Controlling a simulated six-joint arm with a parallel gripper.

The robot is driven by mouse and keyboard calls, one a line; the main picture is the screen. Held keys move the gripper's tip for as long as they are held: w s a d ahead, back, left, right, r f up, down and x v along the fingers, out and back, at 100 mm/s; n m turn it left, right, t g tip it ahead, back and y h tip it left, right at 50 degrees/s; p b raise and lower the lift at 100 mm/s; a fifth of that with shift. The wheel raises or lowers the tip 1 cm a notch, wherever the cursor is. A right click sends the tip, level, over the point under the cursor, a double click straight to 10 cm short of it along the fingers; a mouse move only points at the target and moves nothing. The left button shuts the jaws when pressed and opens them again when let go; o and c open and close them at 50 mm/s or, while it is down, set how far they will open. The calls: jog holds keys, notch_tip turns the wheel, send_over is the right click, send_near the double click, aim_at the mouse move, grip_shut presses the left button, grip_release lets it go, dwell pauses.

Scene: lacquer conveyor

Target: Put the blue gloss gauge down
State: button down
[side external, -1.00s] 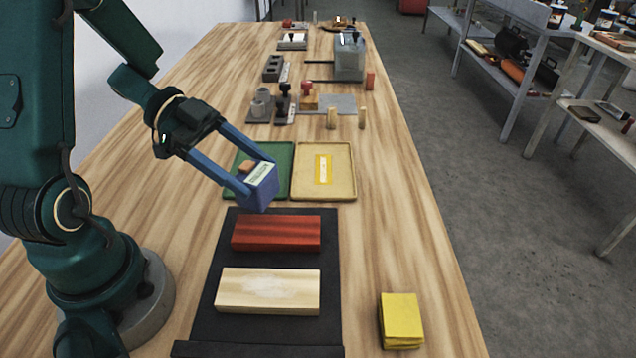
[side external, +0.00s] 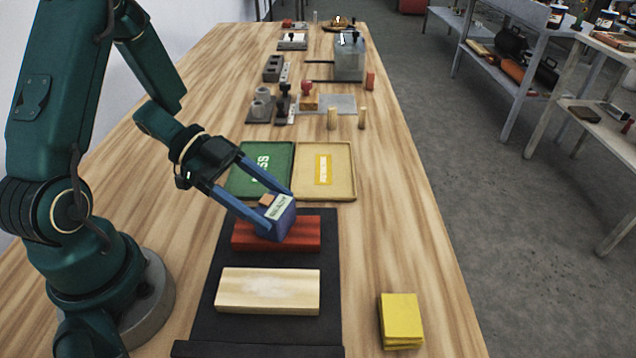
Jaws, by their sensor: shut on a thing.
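The blue gloss gauge (side external: 278,222) is a small blue box with a pale label on top. My gripper (side external: 266,208) is shut on it, one blue finger on each side. In the picture the gauge overlaps the right part of the glossy red block (side external: 258,234). I cannot tell whether it touches the block or hangs just above it. The red block lies on a black mat (side external: 230,258), with a pale wooden block (side external: 267,291) in front of it.
A green tray (side external: 262,165) with white lettering and a yellow tray (side external: 338,168) with a yellow label lie behind the mat, both empty. Yellow cloths (side external: 401,320) lie at the front right. Stamps, small blocks and a grey device (side external: 350,60) stand farther back.

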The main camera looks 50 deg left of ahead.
jog(key=shift+f, duration=0.1)
grip_release()
